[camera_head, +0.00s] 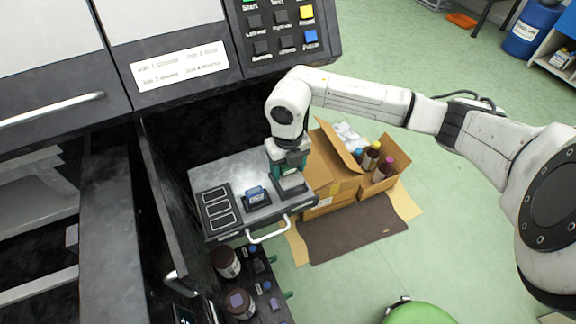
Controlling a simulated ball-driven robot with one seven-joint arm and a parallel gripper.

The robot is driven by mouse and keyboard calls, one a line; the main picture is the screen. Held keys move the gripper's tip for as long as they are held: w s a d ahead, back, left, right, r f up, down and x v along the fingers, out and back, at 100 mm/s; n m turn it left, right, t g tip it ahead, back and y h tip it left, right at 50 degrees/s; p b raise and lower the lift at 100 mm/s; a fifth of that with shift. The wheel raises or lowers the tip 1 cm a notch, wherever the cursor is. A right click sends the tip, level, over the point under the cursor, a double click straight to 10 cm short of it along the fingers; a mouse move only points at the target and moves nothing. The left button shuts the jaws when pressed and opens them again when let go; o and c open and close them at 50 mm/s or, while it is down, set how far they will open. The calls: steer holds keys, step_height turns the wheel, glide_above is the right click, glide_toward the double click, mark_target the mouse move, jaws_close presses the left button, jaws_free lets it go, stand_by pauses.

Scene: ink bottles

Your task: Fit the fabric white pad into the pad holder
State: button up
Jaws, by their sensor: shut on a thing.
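My gripper (288,172) points down over the right part of a pulled-out grey drawer. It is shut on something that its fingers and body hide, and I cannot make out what. I cannot make out the fabric white pad. A dark raised block (291,189) lies directly below my gripper, perhaps the pad holder, partly covered by it. Left of it, a dark block (257,201) with a blue part (256,193) stands on the drawer. I cannot tell whether my gripper touches the block below it.
The drawer (222,174) has a white handle (268,234) at its front and a dark slotted panel (218,210) at left. An open door (165,210) stands left. Below are dark bottles (226,262). Cardboard boxes (334,185) with bottles stand right on the floor.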

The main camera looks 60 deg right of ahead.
steer(key=shift+f+b, duration=0.35)
steer(key=shift+f, duration=0.1)
stand_by(0.7)
steer(key=shift+f, duration=0.25)
steer(key=shift+f+b, duration=0.55)
steer(key=shift+f, duration=0.05)
stand_by(0.4)
steer(key=o, duration=1.1)
steer(key=shift+r, duration=0.15)
steer(key=shift+r+p, duration=2.95)
steer(key=shift+r, duration=0.95)
steer(key=shift+s+f, duration=0.1)
